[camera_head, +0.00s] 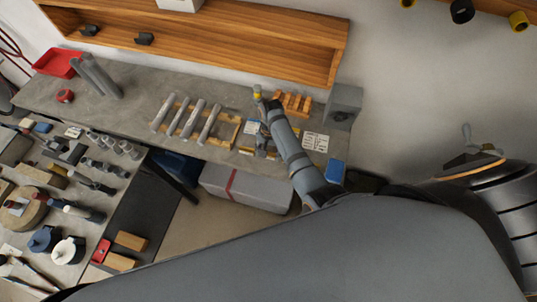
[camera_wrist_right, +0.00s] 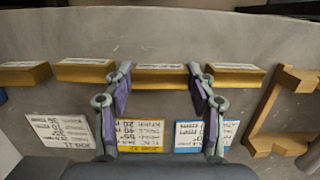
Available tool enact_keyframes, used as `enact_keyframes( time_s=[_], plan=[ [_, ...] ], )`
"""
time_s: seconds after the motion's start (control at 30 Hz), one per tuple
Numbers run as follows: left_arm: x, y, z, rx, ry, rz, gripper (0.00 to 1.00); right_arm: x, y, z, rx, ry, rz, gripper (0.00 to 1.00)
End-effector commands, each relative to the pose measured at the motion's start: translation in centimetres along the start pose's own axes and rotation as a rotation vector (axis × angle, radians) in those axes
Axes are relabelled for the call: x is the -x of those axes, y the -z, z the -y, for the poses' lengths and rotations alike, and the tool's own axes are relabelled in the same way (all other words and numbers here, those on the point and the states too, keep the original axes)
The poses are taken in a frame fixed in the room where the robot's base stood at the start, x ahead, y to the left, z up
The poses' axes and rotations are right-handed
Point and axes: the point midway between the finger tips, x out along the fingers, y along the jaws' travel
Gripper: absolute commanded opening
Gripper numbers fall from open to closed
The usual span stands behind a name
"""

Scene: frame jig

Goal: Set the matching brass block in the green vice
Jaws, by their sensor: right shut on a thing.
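My right gripper (camera_wrist_right: 161,92) has its two fingers closed on the ends of a brass block (camera_wrist_right: 160,76) with a pale label on top. Other brass blocks stand in the same row: one at the far left (camera_wrist_right: 25,73), one just left of the held block (camera_wrist_right: 85,70) and one to its right (camera_wrist_right: 238,75). In the head view my right gripper (camera_head: 262,140) is low over the bench, and its block is too small to make out. I cannot make out a green vice in either view. My left gripper is out of view.
Cards with a yellow border (camera_wrist_right: 140,134) and a blue border (camera_wrist_right: 203,134) lie by the blocks. A wooden frame (camera_wrist_right: 268,120) is at right. On the bench (camera_head: 140,108) are several grey bars, a slotted wooden rack (camera_head: 292,103) and a grey box (camera_head: 344,104).

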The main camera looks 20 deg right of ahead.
Motion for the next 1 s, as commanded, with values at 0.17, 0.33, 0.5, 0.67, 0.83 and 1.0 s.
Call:
enact_keyframes(
  time_s=[0.17,0.33,0.5,0.67,0.83,1.0],
  plan=[
    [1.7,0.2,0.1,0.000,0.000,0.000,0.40,2.4,-0.3,0.1,0.000,0.003,-0.002,0.26],
    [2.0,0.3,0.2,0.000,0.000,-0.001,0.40,3.9,-0.5,0.1,0.001,0.003,-0.002,0.26],
    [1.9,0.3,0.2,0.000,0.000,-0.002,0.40,5.8,-0.8,0.1,0.001,0.003,-0.003,0.26],
    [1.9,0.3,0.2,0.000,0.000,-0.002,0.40,7.7,-1.1,0.1,0.001,0.002,-0.003,0.26],
    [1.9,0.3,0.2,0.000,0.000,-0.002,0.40,8.8,-1.3,0.1,0.000,0.002,-0.001,0.26],
    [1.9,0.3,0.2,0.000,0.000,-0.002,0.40,8.9,-1.3,0.0,0.000,0.001,-0.001,0.26]
  ],
)
